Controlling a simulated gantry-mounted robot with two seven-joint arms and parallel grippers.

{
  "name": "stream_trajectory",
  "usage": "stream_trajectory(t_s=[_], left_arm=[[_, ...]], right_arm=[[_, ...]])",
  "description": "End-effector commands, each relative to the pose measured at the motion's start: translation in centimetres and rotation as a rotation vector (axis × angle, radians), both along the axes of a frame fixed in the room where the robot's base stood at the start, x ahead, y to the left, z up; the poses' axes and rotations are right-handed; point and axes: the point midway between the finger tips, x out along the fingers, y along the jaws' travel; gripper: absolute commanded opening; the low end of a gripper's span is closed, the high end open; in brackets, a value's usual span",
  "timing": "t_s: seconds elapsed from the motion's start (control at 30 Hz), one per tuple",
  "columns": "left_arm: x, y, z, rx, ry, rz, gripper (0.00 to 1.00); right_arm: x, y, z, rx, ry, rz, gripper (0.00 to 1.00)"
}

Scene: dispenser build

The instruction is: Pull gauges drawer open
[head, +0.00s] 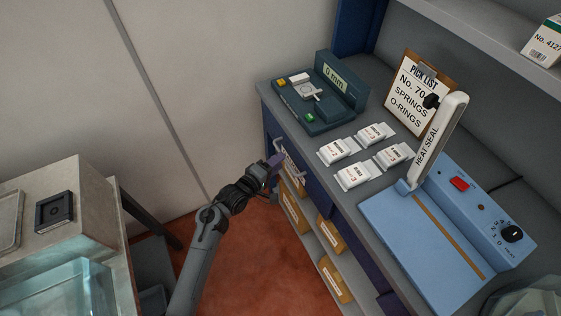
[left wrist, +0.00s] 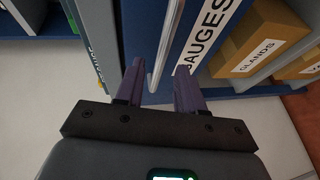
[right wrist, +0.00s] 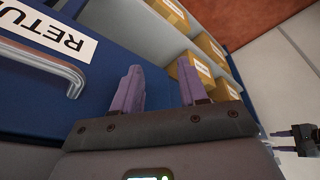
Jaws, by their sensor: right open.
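The gauges drawer (left wrist: 200,45) has a blue front with a white "GAUGES" label and appears closed. Its silver bar handle (left wrist: 158,65) lies between the purple fingers of my left gripper (left wrist: 160,85), which is open with gaps to the bar on both sides. In the head view my left gripper (head: 274,163) is at the bench's left front, beside the handle (head: 292,160). My right gripper (right wrist: 163,90) is open and empty in front of another blue drawer (right wrist: 60,105), whose label reads "RETU" before it is cut off. That drawer's handle (right wrist: 45,62) is left of its fingers.
Cardboard bins (head: 331,234) sit on shelves below the bench. On the bench are a gauge device (head: 315,110), several white packets (head: 356,174), a heat sealer (head: 425,235) and a pick list clipboard (head: 415,90). A side table (head: 75,205) stands left. Red floor is free between.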

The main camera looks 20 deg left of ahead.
Motion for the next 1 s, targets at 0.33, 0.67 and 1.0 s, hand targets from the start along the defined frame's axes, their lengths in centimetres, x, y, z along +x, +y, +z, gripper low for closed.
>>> stream_trajectory(t_s=[0.33,0.67,1.0], left_arm=[[2.0,-0.7,-0.4,0.002,-0.002,0.000,0.38],[2.0,-0.7,-0.4,0.001,0.000,0.000,0.24],[2.0,-0.7,-0.4,0.001,0.000,0.000,0.00]], right_arm=[[0.0,0.0,-0.6,0.000,-0.001,0.000,0.43],[0.0,-0.2,-0.6,-0.009,-0.002,0.006,0.43],[0.0,-0.2,-0.6,-0.009,-0.002,0.006,0.43]])
